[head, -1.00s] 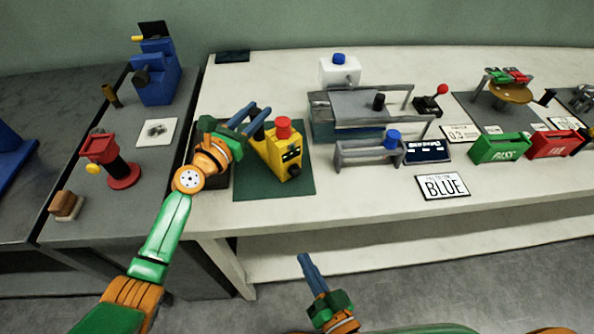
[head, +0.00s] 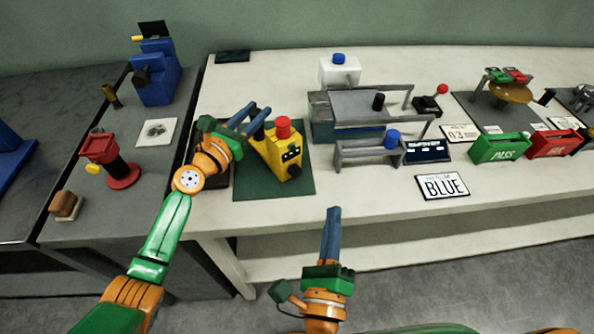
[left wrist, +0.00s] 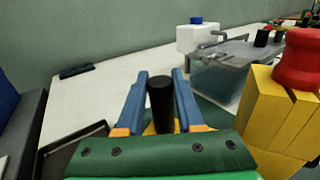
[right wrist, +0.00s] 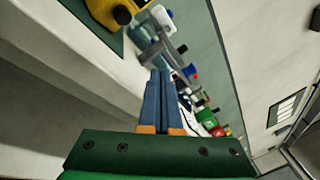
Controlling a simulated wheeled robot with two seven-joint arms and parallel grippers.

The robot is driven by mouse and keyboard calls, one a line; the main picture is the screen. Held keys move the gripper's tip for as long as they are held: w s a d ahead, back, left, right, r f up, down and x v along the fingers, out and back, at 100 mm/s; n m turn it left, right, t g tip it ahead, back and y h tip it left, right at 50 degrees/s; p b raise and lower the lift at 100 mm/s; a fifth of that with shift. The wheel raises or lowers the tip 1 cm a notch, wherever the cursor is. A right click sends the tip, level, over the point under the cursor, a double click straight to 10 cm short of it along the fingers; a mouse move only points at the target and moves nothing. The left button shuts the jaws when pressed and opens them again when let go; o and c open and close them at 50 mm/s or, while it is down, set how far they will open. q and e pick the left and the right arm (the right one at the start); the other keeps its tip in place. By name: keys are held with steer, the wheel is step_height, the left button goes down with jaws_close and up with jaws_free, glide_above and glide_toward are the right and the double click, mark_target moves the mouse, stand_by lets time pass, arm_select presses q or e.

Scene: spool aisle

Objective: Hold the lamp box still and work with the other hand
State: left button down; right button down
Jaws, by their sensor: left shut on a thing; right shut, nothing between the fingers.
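The lamp box (head: 268,152) is yellow with a red top knob (head: 283,126) and small dark fittings on its face. It stands on a dark green mat (head: 303,178). My left gripper (head: 258,112) is shut on the box's black upright handle (left wrist: 160,100), which shows between the blue fingers in the left wrist view. My right gripper (head: 333,212) is shut and empty in front of the table edge, right of the box and apart from it. In the right wrist view its fingers (right wrist: 160,75) lie together, with part of the yellow box at the top.
A BLUE card (head: 442,186) lies near the front edge. Behind it are a grey frame (head: 352,152) with a blue knob and a tank with a grey lid (head: 365,103). Green (head: 499,148) and red (head: 552,144) bins stand right. A dark side table (head: 60,122) adjoins left.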

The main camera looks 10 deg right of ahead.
mark_target(300, 170)
steer(key=w+a, duration=0.1)
steer(key=w, duration=0.1)
steer(key=w+a, duration=0.1)
steer(key=w, duration=0.2)
steer(key=w+a, duration=0.2)
steer(key=shift+w+a, duration=0.1)
steer(key=shift+w, duration=0.05)
stand_by(1.9)
steer(key=shift+w+a, duration=0.2)
steer(key=shift+w, duration=0.2)
steer(key=shift+w+a, duration=0.3)
steer(key=shift+w, duration=0.4)
stand_by(1.0)
steer(key=shift+r, duration=0.1)
steer(key=shift+s+r, duration=0.15)
steer(key=shift+s, duration=0.4)
steer(key=shift+s+r, duration=0.15)
steer(key=shift+s, duration=0.45)
arm_select(q)
steer(key=shift+f, duration=0.1)
arm_select(e)
steer(key=shift+s+d, duration=0.7)
steer(key=shift+s, duration=0.35)
steer(key=shift+s+d, duration=0.7)
steer(key=shift+s, duration=0.3)
